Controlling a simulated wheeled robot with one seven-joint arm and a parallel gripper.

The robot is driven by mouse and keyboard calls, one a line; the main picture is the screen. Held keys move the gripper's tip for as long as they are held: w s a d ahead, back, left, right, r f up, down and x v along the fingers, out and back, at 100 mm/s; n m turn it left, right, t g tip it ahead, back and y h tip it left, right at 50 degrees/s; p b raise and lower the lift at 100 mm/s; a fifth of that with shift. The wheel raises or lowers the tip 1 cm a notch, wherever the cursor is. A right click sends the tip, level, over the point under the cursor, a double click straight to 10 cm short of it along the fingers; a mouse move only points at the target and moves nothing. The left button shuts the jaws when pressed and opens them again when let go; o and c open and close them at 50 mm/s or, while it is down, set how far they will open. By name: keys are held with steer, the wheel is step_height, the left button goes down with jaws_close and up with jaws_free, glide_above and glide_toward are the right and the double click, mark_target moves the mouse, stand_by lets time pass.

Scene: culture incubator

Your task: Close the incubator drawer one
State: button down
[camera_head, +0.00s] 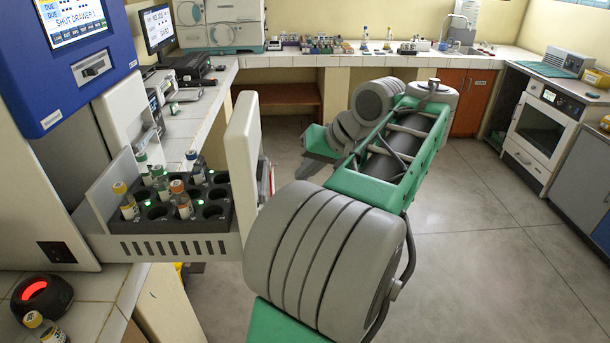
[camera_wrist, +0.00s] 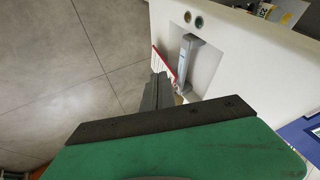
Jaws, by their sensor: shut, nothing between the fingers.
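The incubator drawer (camera_head: 170,246) is pulled out from the incubator (camera_head: 40,190) on the left. It holds a black rack with several capped vials. Its white front panel (camera_head: 242,150) stands upright at the drawer's right end. In the wrist view the front panel (camera_wrist: 235,50) has a recess with a grey bar handle (camera_wrist: 187,62). My gripper (camera_wrist: 160,90) is shut and empty, its fingertips in front of the panel near the lower end of the handle. I cannot tell whether they touch it. In the head view my arm reaches to the right of the panel.
The incubator screen (camera_head: 75,18) reads "SHUT DRAWER 1". A black scanner with a red light (camera_head: 42,297) and a loose vial (camera_head: 44,328) are on the left counter. A counter with lab equipment (camera_head: 330,58) runs along the back. The tiled floor (camera_head: 480,230) at right is clear.

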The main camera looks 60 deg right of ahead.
steer(key=w+a+f+b, duration=0.1)
steer(key=w+a+f, duration=0.1)
steer(key=w+f, duration=0.2)
steer(key=shift+w+a+b, duration=0.25)
steer(key=shift+w+b, duration=0.15)
steer(key=shift+w, duration=0.8)
